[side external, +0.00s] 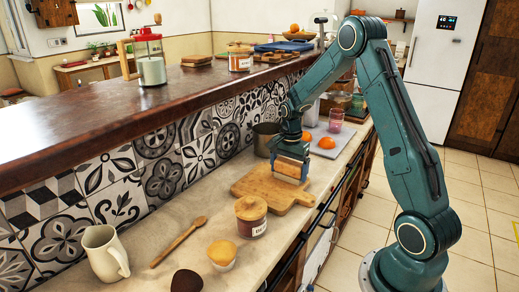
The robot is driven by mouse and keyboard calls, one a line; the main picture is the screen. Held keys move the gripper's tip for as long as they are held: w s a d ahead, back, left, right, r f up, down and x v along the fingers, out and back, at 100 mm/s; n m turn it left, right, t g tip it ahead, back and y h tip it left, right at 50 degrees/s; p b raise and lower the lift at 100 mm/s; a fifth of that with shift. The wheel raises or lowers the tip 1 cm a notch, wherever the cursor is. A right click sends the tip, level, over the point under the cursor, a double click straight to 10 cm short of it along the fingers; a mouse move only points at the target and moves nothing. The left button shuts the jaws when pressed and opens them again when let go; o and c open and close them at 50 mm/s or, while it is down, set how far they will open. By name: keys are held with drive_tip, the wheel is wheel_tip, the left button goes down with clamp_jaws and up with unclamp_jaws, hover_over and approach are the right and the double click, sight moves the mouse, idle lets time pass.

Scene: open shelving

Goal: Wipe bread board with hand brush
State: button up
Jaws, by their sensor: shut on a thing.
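A wooden bread board (258,187) with a handle on its right lies flat on the pale lower counter. My gripper (291,151) points down over the board's far right part. It is shut on the hand brush (289,168), which has a wooden body and a pale lower edge. The brush's lower edge is at or very close to the board's surface; I cannot tell for sure that it touches. The fingertips are small and partly hidden against the brush.
Near the board stand a lidded jar (251,216), a metal pot (266,139) and oranges (327,143). A wooden spoon (179,241), a cream pitcher (105,253) and a cup with an orange top (222,254) are nearer the camera. The tiled wall and raised dark ledge (120,115) bound the left.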

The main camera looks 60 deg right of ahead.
sight(299, 164)
drive_tip(key=s, duration=0.3)
drive_tip(key=shift+s, duration=0.15)
drive_tip(key=shift+r, duration=4.1)
